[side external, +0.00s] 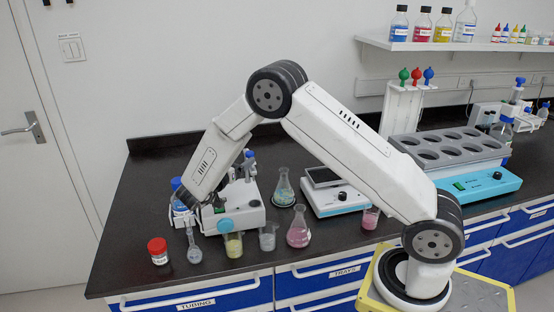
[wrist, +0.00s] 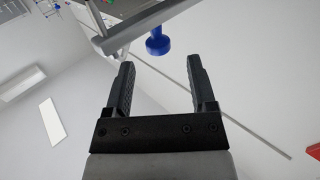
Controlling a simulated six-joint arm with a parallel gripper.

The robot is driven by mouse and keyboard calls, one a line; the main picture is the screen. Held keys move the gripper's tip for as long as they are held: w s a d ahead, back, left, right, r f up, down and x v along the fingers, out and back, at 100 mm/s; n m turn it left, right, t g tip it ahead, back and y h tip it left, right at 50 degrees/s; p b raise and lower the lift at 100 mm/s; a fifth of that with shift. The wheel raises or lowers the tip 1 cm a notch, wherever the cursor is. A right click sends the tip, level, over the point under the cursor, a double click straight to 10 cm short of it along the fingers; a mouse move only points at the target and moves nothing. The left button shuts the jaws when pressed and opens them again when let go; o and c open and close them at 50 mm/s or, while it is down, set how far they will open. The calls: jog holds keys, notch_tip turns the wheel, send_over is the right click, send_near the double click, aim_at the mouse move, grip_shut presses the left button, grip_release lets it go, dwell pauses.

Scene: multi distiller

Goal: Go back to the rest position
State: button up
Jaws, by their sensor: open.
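My gripper (wrist: 160,64) is open in the wrist view, its two black fingers apart with nothing held between them. In the side view my arm bends down to the left, and my gripper (side external: 187,197) is a dark shape low over the left part of the bench. It is close to the blue-capped bottle (side external: 180,210) and the white benchtop device (side external: 240,208); whether it touches either I cannot tell. A blue knob-like part (wrist: 158,42) and a grey bar (wrist: 150,25) show beyond the fingers in the wrist view.
A red-capped jar (side external: 158,251), a round flask (side external: 194,252), a yellow beaker (side external: 233,245) and a pink flask (side external: 299,228) stand along the front of the dark bench (side external: 120,270). A balance (side external: 335,195) and a heating bath (side external: 450,150) stand to the right. Space above the bench's left is clear.

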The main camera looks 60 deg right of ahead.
jog(key=shift+a, duration=0.75)
jog(key=shift+w+r, duration=0.1)
jog(key=w+a+r+n+t+y, duration=0.2)
jog(key=w+a+n+t+y, duration=0.35)
jog(key=n+t+y, duration=0.55)
jog(key=s+a+f+n+g+y, duration=0.2)
jog(key=s, duration=0.6)
jog(key=s+a+f+n+g+y, duration=0.1)
jog(key=s+a+n+g+y, duration=0.1)
jog(key=s, duration=0.6)
jog(key=s+a+f+n+g+y, duration=0.2)
jog(key=s+n+g+y, duration=0.1)
jog(key=s, duration=0.6)
jog(key=shift+f+g, duration=0.3)
jog(key=shift+g, duration=0.2)
jog(key=shift+w+a, duration=0.1)
